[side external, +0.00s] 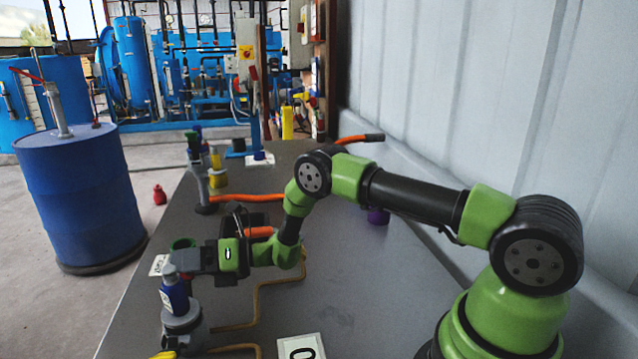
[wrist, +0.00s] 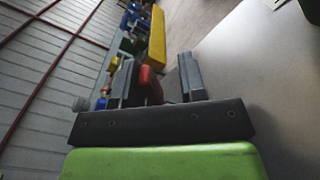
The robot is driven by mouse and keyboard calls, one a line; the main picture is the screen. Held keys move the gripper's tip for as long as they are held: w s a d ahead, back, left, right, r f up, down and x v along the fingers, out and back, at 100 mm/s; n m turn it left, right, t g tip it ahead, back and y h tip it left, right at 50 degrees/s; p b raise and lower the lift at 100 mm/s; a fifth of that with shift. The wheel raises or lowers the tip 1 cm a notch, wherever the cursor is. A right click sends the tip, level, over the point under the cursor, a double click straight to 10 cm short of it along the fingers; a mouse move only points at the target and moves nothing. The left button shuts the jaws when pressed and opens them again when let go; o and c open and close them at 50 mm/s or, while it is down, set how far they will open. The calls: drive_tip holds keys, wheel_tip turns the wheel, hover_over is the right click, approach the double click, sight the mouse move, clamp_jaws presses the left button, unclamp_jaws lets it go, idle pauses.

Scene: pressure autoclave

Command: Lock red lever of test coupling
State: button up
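My gripper (wrist: 157,80) shows in the wrist view with its two dark fingers apart. A red piece (wrist: 150,85), possibly the red lever, appears between the fingers, close to the left one. I cannot tell whether it touches that finger. In the side view my gripper (side external: 172,266) points left, just above a blue upright part (side external: 174,297) on a grey round fitting (side external: 181,325).
A long yellow part (wrist: 157,38) lies beyond the fingers in the wrist view. In the side view, a green ring (side external: 183,243) is behind my gripper, brass pipes (side external: 256,300) run along the dark table, and a valve stand (side external: 202,185) with an orange hose (side external: 245,197) is farther back.

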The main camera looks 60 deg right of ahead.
drive_tip(key=shift+d+f+m, duration=0.25)
drive_tip(key=shift+d+m, duration=0.1)
drive_tip(key=shift+m, duration=0.15)
drive_tip(key=v, duration=1)
drive_tip(key=s+a+r+n+g+y, duration=0.1)
drive_tip(key=s+a+r+n+g, duration=0.25)
drive_tip(key=r+n, duration=0.35)
drive_tip(key=s+a+r+n+g+y, duration=0.1)
drive_tip(key=s+a+r+n+g, duration=0.1)
drive_tip(key=a+r+n+g, duration=0.35)
drive_tip(key=s+d+r+n+h, duration=0.1)
drive_tip(key=s+r+n+h, duration=0.3)
drive_tip(key=s+n, duration=0.3)
drive_tip(key=s+d+r+n+g+h, duration=0.1)
drive_tip(key=s+r+n+h, duration=0.3)
drive_tip(key=s+n, duration=0.3)
drive_tip(key=shift+d+r, duration=0.25)
drive_tip(key=shift+r, duration=0.3)
drive_tip(key=shift+w+g, duration=0.15)
drive_tip(key=shift+g, duration=0.15)
